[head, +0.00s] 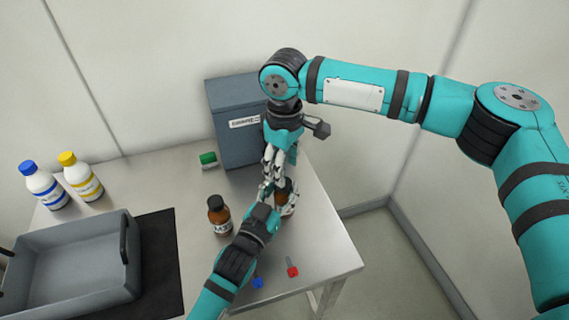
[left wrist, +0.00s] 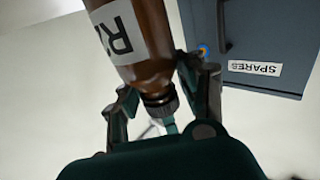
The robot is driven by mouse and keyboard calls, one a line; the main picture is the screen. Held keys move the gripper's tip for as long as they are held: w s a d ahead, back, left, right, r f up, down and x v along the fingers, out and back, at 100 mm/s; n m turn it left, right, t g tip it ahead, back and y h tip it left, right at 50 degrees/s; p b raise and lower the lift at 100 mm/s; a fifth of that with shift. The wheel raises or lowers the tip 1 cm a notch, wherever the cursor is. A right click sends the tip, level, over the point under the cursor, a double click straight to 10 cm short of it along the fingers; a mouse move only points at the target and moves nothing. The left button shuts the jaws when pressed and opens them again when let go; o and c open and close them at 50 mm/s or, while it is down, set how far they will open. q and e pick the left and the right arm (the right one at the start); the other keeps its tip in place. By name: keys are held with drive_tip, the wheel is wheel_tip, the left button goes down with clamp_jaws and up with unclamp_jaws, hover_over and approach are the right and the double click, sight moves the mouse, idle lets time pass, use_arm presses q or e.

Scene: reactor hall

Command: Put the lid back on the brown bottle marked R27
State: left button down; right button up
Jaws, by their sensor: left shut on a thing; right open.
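A brown bottle (head: 284,188) stands at the right of the table, partly hidden by both grippers. In the left wrist view the bottle (left wrist: 145,40) appears inverted; its label shows "R2", the rest cut off. My left gripper (head: 286,208) is shut on it; its fingers (left wrist: 160,105) lie on both sides of the neck end. A dark ribbed lid (left wrist: 160,100) shows at the neck; I cannot tell whether it is fully seated. My right gripper (head: 268,188) is open, pointing down close to the bottle's top.
Another brown bottle (head: 218,214) with a dark cap stands just left. A grey SPARES box (head: 229,148) and green-topped item (head: 208,159) are behind. Blue (head: 258,282) and red (head: 292,270) small items lie in front. Blue-capped (head: 45,187) and yellow-capped (head: 82,178) bottles and a grey tray (head: 70,245) are left.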

drive_tip(key=n, duration=0.3)
drive_tip(key=shift+r+n, duration=0.15)
drive_tip(key=shift+n, duration=0.15)
drive_tip(key=n, duration=0.4)
drive_tip(key=shift+a+r, duration=0.1)
drive_tip(key=shift+r, duration=0.15)
drive_tip(key=n, duration=0.5)
drive_tip(key=shift+r, duration=0.2)
drive_tip(key=n, duration=0.4)
drive_tip(key=shift+s+r+n, duration=0.1)
drive_tip(key=shift+r+n, duration=0.15)
drive_tip(key=shift+n, duration=0.05)
drive_tip(key=n, duration=0.4)
drive_tip(key=shift+r, duration=0.25)
drive_tip(key=n, duration=0.5)
drive_tip(key=shift+r, duration=0.25)
drive_tip(key=n, duration=0.4)
drive_tip(key=shift+r, duration=0.2)
drive_tip(key=n, duration=0.3)
drive_tip(key=shift+r, duration=0.15)
